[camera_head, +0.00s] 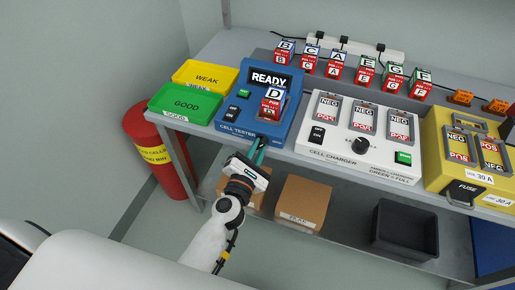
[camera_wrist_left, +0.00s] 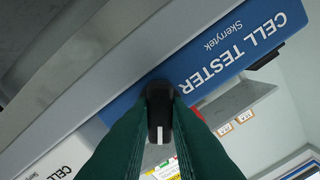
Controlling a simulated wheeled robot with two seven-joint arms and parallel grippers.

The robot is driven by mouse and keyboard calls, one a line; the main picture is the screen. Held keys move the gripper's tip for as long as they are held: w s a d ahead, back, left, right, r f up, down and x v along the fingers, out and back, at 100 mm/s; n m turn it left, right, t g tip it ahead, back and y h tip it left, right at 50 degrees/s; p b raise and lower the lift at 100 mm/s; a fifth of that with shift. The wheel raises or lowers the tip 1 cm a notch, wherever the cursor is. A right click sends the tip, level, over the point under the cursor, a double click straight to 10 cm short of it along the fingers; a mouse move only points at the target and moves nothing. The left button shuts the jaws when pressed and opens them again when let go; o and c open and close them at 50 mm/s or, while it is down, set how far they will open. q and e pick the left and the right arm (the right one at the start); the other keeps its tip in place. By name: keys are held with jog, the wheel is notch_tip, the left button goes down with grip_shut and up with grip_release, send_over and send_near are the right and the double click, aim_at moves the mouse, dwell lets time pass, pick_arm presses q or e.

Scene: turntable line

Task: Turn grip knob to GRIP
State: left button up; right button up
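The blue cell tester (camera_head: 235,118) stands on the bench, and its display (camera_head: 269,79) reads READY. A red and white cell marked D (camera_head: 271,104) sits in it. My left gripper (camera_head: 258,150) is at the tester's front edge and hides the knob in the head view. In the left wrist view, the black grip knob (camera_wrist_left: 159,95) is between the two dark green fingers (camera_wrist_left: 160,115), which appear to touch both its sides. A white pointer line on the knob points down the picture. The markings around the knob are hidden by the fingers. My right gripper is out of view.
The yellow WEAK tray (camera_head: 207,74) and green GOOD tray (camera_head: 187,104) are left of the tester. The white cell charger (camera_head: 340,152) is close on its right, then a yellow unit (camera_head: 436,155). Several lettered cells (camera_head: 335,64) stand behind. A red bin (camera_head: 140,125) is at left.

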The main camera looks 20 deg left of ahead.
pick_arm(q)
grip_shut()
jog(key=m+p, duration=0.2)
jog(key=m, duration=0.2)
jog(key=shift+r+m, duration=0.15)
jog(key=shift+m, duration=0.15)
jog(key=m+p, duration=0.2)
jog(key=m, duration=0.2)
jog(key=shift+m+p, duration=0.45)
jog(key=shift+m, duration=0.45)
jog(key=shift+f, duration=0.2)
